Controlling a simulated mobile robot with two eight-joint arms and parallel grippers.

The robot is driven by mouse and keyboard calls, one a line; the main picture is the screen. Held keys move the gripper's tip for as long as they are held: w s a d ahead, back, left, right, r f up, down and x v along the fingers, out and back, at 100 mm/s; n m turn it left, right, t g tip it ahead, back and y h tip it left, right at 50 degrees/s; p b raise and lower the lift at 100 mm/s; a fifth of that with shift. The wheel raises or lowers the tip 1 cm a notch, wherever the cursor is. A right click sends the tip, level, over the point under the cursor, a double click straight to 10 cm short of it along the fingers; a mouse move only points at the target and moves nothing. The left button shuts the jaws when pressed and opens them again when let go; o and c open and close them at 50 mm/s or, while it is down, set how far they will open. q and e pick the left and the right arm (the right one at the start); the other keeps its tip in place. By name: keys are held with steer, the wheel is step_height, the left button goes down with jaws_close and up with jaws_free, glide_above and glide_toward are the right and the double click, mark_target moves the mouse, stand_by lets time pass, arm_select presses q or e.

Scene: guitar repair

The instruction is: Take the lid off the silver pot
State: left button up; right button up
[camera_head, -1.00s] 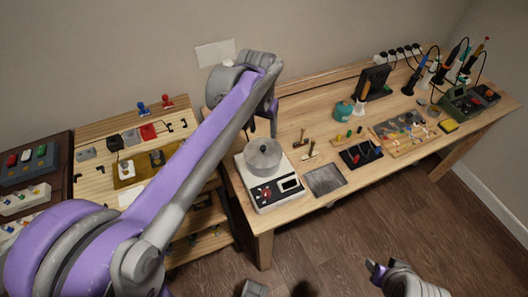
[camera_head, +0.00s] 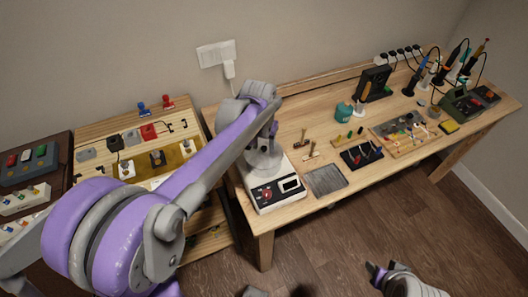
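The silver pot (camera_head: 266,165) stands on a white hot plate (camera_head: 270,197) with a dark display and a red knob, near the left end of the long workbench. My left gripper (camera_head: 271,132) points down just above the pot's top. The gripper and arm cover most of the lid, so I cannot tell whether the fingers touch it or how far apart they are. My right gripper (camera_head: 376,271) is low at the bottom right, over the floor and away from the bench. Its finger gap is not clear.
A grey pad (camera_head: 325,180) lies right of the hot plate. A dark tool mat (camera_head: 361,156), a parts board (camera_head: 404,134) and a teal bottle (camera_head: 343,111) stand farther right. A lower wooden bench (camera_head: 95,190) with small parts is at left.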

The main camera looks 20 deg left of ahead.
arm_select(q)
jaws_close()
steer(key=shift+r, duration=0.1)
